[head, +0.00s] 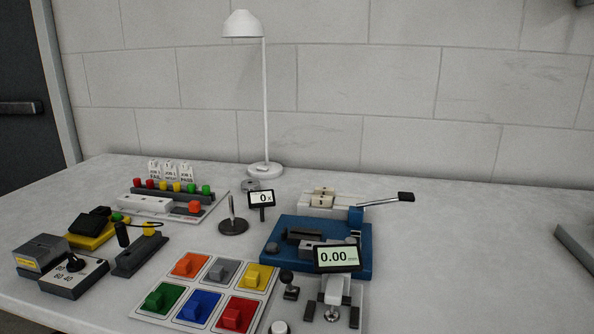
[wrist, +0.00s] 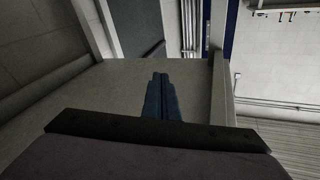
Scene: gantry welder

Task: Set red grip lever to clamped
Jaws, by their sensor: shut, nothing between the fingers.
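I cannot make out a lever with a clearly red grip. In the head view, a long lever (head: 385,201) with a dark grip sticks out to the right from a white block (head: 322,203) behind a blue base (head: 360,248). A red block (head: 232,318) sits on the front right tile of a colored panel. My gripper (wrist: 160,76) shows in the wrist view with its two blue fingers together and nothing between them. It is not in the head view, and none of the bench devices is recognizable in the wrist view.
A white lamp (head: 265,100) stands at the back. A button panel (head: 150,205), a dial box (head: 73,277) and a black-handled device (head: 140,255) fill the left. A small display (head: 337,258) stands in front of the blue base. The bench top (head: 480,260) is clear at right.

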